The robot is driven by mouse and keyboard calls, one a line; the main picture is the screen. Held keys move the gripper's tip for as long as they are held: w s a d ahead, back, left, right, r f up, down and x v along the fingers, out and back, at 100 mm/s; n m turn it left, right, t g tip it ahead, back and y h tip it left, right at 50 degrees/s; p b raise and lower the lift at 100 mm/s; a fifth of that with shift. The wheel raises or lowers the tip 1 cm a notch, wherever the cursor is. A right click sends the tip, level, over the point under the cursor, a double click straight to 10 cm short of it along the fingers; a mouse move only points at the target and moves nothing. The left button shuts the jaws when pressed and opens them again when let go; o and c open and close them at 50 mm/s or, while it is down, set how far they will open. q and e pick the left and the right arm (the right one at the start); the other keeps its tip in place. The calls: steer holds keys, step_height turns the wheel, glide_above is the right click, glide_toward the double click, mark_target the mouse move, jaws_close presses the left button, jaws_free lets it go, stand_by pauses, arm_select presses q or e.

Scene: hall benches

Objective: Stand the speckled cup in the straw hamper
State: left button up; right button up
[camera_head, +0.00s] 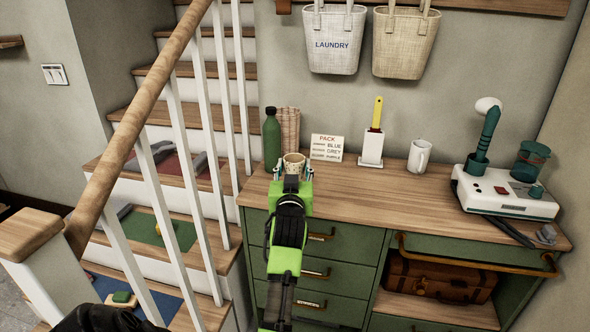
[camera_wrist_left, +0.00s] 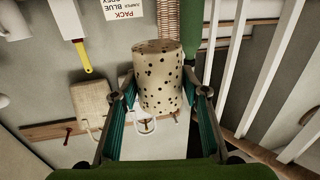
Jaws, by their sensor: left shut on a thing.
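The speckled cup (camera_head: 294,163), cream with dark spots, is in my left gripper (camera_head: 293,170) above the near left part of the wooden counter. The left wrist view shows the cup (camera_wrist_left: 158,80) between the two fingers, which are shut on it. Two woven hampers hang on the wall: a pale one (camera_head: 333,42) marked LAUNDRY and a straw-coloured one (camera_head: 405,45) without lettering. The straw-coloured one also shows in the left wrist view (camera_wrist_left: 94,105). Their insides are hidden from here. My right gripper is not in view.
A green bottle (camera_head: 271,140) and a ribbed pinkish upright thing (camera_head: 289,125) stand behind the cup. A PACK card (camera_head: 327,147), a yellow-handled brush in a white holder (camera_head: 372,148) and a white mug (camera_head: 419,157) line the back. The counter middle (camera_head: 385,200) is clear.

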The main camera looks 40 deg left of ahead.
arm_select(q)
steer(key=s+d+r, duration=0.1)
steer(key=s, duration=0.1)
steer(key=s+d+r, duration=0.1)
steer(key=d, duration=0.1)
steer(key=shift+s, duration=0.35)
steer(key=s+d+f+m+t+h, duration=0.1)
steer(key=s+d+f+m+h, duration=0.2)
steer(key=d, duration=0.7)
steer(key=s+d+f+m+t+h, duration=0.2)
steer(key=s+d+h, duration=0.3)
steer(key=d, duration=0.5)
steer(key=s+d+f+m+t+h, duration=0.1)
steer(key=s+d+f+m+h, duration=0.2)
steer(key=d, duration=0.7)
steer(key=n+g+y, duration=0.4)
steer(key=n+y, duration=0.4)
steer(key=y, duration=0.3)
glide_toward(293, 165)
steer(key=x, duration=0.7)
steer(key=shift+w+d+f, duration=0.1)
steer(key=shift+w, duration=0.3)
steer(key=shift+a, duration=0.4)
